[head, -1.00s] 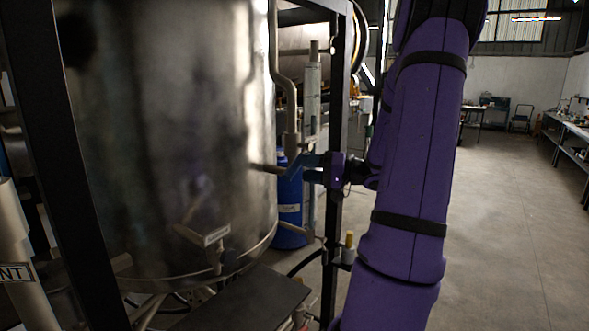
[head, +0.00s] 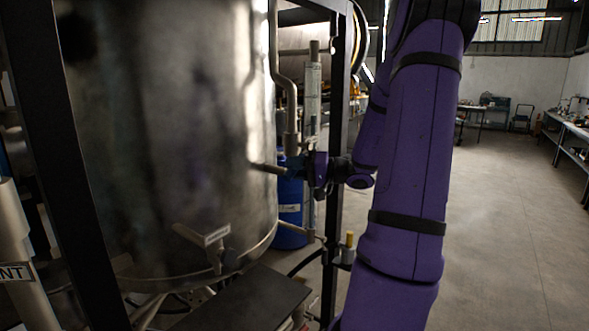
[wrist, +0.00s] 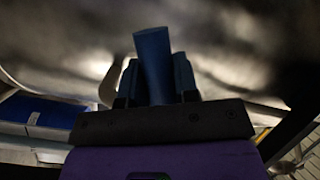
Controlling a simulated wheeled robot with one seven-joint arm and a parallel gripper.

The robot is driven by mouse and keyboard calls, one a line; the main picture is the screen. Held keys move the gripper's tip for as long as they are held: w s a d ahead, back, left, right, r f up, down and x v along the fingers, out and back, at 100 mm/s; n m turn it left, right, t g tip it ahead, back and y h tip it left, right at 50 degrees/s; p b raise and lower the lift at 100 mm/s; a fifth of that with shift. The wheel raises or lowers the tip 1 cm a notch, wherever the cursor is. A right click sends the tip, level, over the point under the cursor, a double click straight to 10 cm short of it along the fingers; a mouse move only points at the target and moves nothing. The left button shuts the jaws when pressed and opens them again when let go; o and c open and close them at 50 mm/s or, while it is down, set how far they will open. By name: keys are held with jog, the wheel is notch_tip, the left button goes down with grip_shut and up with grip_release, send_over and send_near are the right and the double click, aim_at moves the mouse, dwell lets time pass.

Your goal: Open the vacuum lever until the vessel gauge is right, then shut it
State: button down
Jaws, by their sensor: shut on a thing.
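The vacuum lever (wrist: 153,62) shows in the wrist view as a blue bar standing up between my fingers, in front of the steel vessel (wrist: 235,45). My gripper (wrist: 157,85) is shut on it. In the head view my gripper (head: 298,165) is beside the right side of the steel vessel (head: 170,130), at a short pipe stub (head: 268,168). The lever is small there and mostly hidden by my fingers. I cannot make out a vessel gauge face in either view.
A black frame post (head: 335,130) stands just behind my wrist. A blue drum (head: 290,205) is below my gripper. Open floor (head: 500,240) lies to the right.

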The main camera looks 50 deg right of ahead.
jog(key=shift+a+r+m+t+y, duration=0.15)
jog(key=shift+a+r+m+t, duration=0.1)
jog(key=shift+r+m, duration=0.25)
jog(key=shift+a+r+m+t+y, duration=0.15)
jog(key=shift+r+m+t, duration=0.1)
jog(key=shift+r+m, duration=0.25)
jog(key=shift+r+m+t, duration=0.4)
jog(key=shift+r+m, duration=0.2)
jog(key=shift+m, duration=0.35)
jog(key=shift+r+m+t, duration=0.4)
jog(key=shift+r+m, duration=0.2)
jog(key=shift+m, duration=0.35)
jog(key=c, duration=0.9)
grip_release()
jog(key=shift+o, duration=0.2)
jog(key=v, duration=1.1)
jog(key=shift+a+r, duration=0.1)
jog(key=shift+r, duration=0.05)
